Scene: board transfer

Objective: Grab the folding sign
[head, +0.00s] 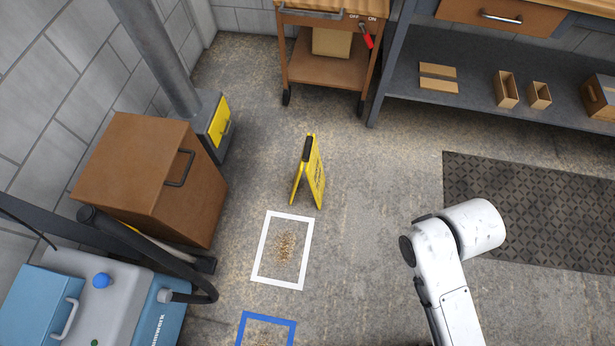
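The folding sign (315,175) is yellow with a dark grip at its top. It stands upright on the grey floor in the middle of the head view, its two panels spread into a narrow A shape. It stands just behind a white rectangle marked on the floor. My white arm shows at the lower right, well apart from the sign. My gripper is not visible in this view.
The white floor rectangle (259,246) encloses brown debris (285,247). A blue marking (267,318) lies nearer. A brown cabinet (140,185) and blue-grey machine (110,300) stand left. A brown cart (330,65) and shelf (420,105) stand behind. A dark mat (550,205) lies right.

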